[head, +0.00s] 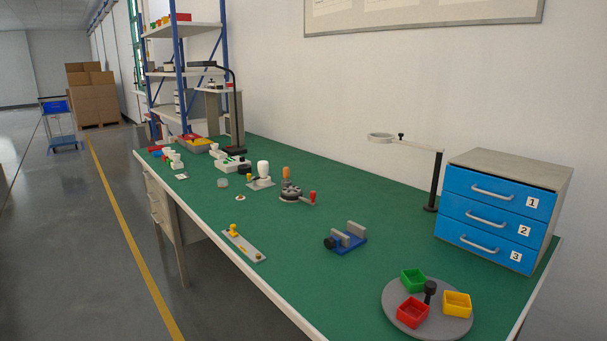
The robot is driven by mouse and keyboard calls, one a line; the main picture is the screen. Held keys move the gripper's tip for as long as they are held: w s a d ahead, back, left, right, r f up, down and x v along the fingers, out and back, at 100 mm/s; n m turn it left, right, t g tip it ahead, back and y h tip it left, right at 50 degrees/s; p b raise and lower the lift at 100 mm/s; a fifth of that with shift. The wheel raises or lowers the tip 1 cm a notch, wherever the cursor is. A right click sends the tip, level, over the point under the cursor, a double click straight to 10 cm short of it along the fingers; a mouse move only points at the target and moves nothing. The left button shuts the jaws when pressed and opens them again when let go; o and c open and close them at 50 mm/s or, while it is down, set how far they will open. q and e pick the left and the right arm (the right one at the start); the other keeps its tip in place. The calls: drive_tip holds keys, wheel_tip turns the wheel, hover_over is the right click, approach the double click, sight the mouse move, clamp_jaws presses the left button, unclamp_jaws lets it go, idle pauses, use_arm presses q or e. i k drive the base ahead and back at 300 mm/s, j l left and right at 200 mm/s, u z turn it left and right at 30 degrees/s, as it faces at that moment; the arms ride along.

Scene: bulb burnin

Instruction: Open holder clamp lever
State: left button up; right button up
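No gripper and no arm of mine shows in the head view. I cannot tell for certain which fixture is the holder with the clamp lever. A dark round fixture (291,196) with a red-handled lever (312,198) on its right stands mid-table, and an orange upright handle (286,173) stands at it. Left of it, a white bulb-shaped piece (263,168) stands upright on a small light base plate (261,184). These parts are small, so whether any clamp is open or shut cannot be told.
The green table (330,275) is clear at its front middle. A flat plate with a yellow knob (244,245) lies near the front edge. A blue vise (347,239), a round tray (457,329) with coloured bins, a blue drawer cabinet (487,217) and a ring stand (436,185) are rightward.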

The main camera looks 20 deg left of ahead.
sight(248, 176)
drive_tip(key=i+j+z, duration=0.1)
drive_tip(key=j+z, duration=0.55)
drive_tip(key=j, duration=0.15)
drive_tip(key=j+z, duration=0.4)
drive_tip(key=j, duration=0.5)
drive_tip(key=k+j+z, duration=0.1)
drive_tip(key=j, duration=0.35)
drive_tip(key=k+j+z, duration=0.1)
drive_tip(key=j, duration=0.35)
drive_tip(key=k+j, duration=0.1)
drive_tip(key=j, duration=0.35)
drive_tip(key=k+j, duration=0.1)
drive_tip(key=j, duration=0.85)
drive_tip(key=k+j+z, duration=0.1)
drive_tip(key=j, duration=0.35)
drive_tip(key=k, duration=0.05)
